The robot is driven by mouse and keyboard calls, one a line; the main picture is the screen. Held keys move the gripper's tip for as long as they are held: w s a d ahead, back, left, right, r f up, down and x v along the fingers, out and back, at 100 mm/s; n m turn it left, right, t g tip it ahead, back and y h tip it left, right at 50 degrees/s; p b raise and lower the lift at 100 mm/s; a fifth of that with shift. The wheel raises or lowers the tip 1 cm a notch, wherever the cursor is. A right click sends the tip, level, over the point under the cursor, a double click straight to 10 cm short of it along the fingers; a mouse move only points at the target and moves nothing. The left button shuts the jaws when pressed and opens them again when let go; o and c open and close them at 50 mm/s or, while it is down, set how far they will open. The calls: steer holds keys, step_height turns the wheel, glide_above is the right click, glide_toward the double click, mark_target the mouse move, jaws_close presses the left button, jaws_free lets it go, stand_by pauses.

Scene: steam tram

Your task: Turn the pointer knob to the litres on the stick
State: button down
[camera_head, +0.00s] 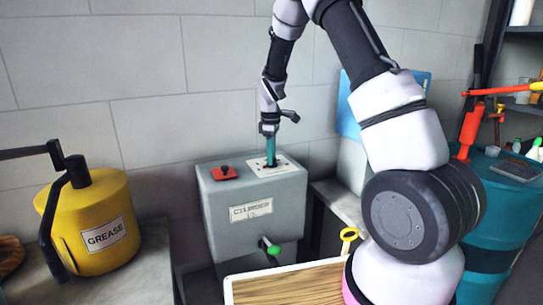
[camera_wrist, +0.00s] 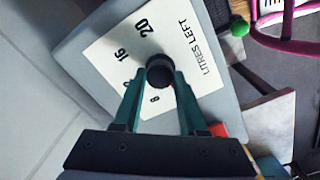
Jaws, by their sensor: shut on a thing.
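The black pointer knob (camera_wrist: 159,68) stands on a white dial plate (camera_wrist: 110,55) marked LITRES LEFT, with 20, 16 and 8 readable. Another number near the left finger is partly hidden. My gripper (camera_wrist: 160,78) is shut on the knob, one teal finger on each side. Which number the pointer faces cannot be told. In the head view my gripper (camera_head: 270,142) reaches down onto the plate (camera_head: 285,166) on top of a grey box (camera_head: 285,212) labelled CYLINDER and a second, blurred word. I cannot make out a measuring stick.
A red block (camera_head: 224,173) with a dark top sits left of the dial. A green-ended lever (camera_head: 271,247) juts from the box's front. A yellow GREASE can (camera_head: 95,225) stands left, a teal drum (camera_head: 490,215) right. A wooden surface (camera_head: 285,287) lies in front.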

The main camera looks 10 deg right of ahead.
steer(key=m, duration=0.9)
steer(key=shift+w, duration=0.1)
steer(key=m, duration=0.6)
steer(key=shift+d+m+g, duration=0.1)
steer(key=shift+m+g, duration=0.2)
steer(key=shift+m, duration=1.9)
steer(key=shift+c, duration=2.3)
jaws_free()
